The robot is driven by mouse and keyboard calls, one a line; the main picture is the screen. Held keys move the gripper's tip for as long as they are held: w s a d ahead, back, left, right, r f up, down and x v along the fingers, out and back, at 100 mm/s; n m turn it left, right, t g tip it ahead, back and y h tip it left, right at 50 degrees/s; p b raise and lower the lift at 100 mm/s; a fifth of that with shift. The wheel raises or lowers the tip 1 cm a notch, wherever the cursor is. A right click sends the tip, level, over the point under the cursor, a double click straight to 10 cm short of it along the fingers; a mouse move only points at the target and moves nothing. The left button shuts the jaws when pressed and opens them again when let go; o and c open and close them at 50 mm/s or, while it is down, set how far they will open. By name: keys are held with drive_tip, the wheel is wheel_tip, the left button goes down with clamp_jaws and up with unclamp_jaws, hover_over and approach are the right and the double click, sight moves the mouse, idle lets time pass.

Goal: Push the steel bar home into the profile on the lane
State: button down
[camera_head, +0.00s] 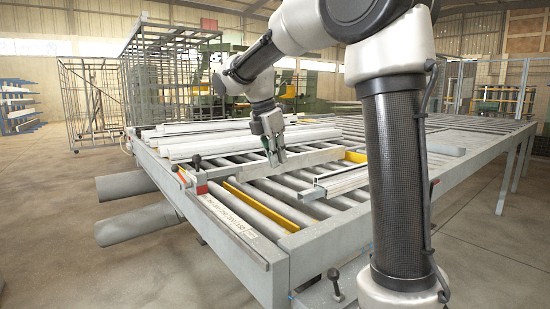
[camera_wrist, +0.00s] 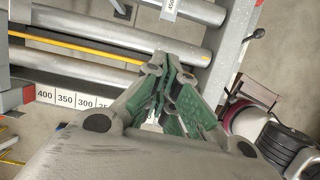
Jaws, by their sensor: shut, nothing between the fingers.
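My gripper (camera_head: 275,155) is shut and empty, pointing down over the roller table. Its green-padded fingers are together in the wrist view (camera_wrist: 175,100). A pale profile (camera_head: 340,182) lies across the rollers to the right of my gripper, near the front of the lane. No bar end inside the profile can be made out.
The roller table (camera_head: 280,260) has a scale strip (camera_head: 230,220) along its left edge; numbers show in the wrist view (camera_wrist: 75,98). A yellow strip (camera_head: 257,205) lies between rollers. White profiles (camera_head: 210,145) are stacked behind my gripper. A dark-knobbed clamp lever (camera_head: 196,162) stands at the left.

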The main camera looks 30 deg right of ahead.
approach(288, 207)
drive_tip(key=shift+s+d+f, duration=0.25)
drive_tip(key=shift+d+f, duration=0.05)
drive_tip(key=shift+d, duration=0.1)
drive_tip(key=shift+w, duration=0.1)
idle(1.4)
drive_tip(key=shift+w+d, duration=0.25)
drive_tip(key=shift+w, duration=0.1)
drive_tip(key=shift+f, duration=0.15)
drive_tip(key=shift+x, duration=2.8)
drive_tip(key=shift+d, duration=0.1)
